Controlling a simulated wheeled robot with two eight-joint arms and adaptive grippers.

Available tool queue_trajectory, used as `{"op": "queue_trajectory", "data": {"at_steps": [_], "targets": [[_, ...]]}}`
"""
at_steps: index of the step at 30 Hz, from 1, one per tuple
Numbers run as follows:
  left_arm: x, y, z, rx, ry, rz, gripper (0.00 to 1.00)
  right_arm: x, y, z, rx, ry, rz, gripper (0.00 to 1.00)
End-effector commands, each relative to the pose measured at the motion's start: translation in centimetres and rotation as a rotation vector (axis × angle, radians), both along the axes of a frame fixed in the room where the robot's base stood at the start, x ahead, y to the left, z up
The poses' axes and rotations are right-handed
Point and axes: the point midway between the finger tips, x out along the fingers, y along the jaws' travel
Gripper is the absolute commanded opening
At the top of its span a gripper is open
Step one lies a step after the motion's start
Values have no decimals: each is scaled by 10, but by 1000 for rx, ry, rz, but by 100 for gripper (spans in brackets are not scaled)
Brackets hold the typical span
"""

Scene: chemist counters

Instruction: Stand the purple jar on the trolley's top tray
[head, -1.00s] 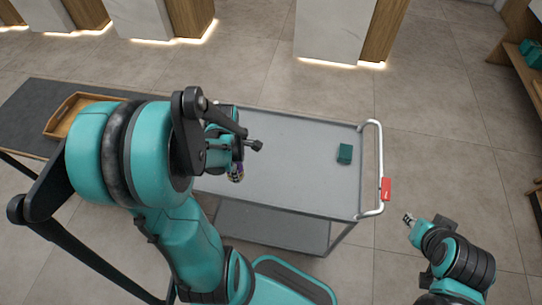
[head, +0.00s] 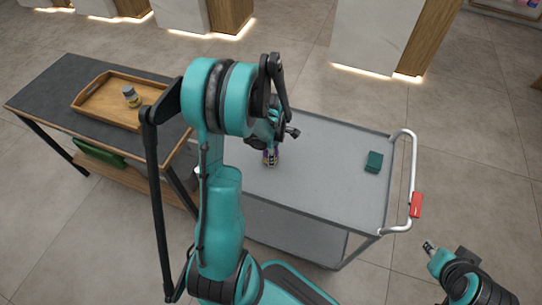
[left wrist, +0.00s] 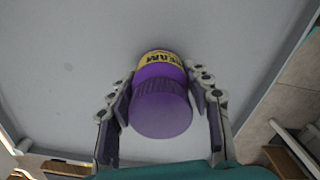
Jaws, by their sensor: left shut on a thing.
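The purple jar (head: 271,157) has a purple lid and a yellow label band. In the left wrist view the jar (left wrist: 160,105) sits between the two fingers, lid toward the camera. My left gripper (head: 272,148) is shut on it, over the left part of the trolley's grey top tray (head: 330,170). The jar looks about upright; I cannot tell whether its base touches the tray (left wrist: 60,60). My right gripper (head: 429,246) hangs right of the trolley, apart from it; its fingers are too small to read.
A dark green box (head: 373,162) stands on the tray's right part. The trolley has a raised rim and a handle with a red tag (head: 416,205). To the left, a dark-topped table (head: 60,88) bears a wooden tray (head: 95,107) with a small yellow-labelled bottle (head: 131,97).

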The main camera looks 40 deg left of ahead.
Motion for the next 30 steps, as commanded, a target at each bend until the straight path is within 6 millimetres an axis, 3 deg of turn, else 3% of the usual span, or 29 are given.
{"op": "queue_trajectory", "data": {"at_steps": [11, 12, 14, 25, 30], "targets": [[0, 0, -5, 0, 0, 0, 17, 0, 0, -5, 0, 0, 0, 29], [0, 0, -5, 0, 0, 0, 57, 0, 0, -4, 0, 0, 0, 29], [0, 0, -4, 0, 0, 0, 70, 0, 0, -3, 0, 0, 0, 29], [0, 0, 0, 0, 0, 0, 70, 0, 0, 1, 0, 0, 0, 29], [-1, 0, 28, 0, 0, 0, 70, 0, 0, 14, 0, 0, 0, 29]]}}
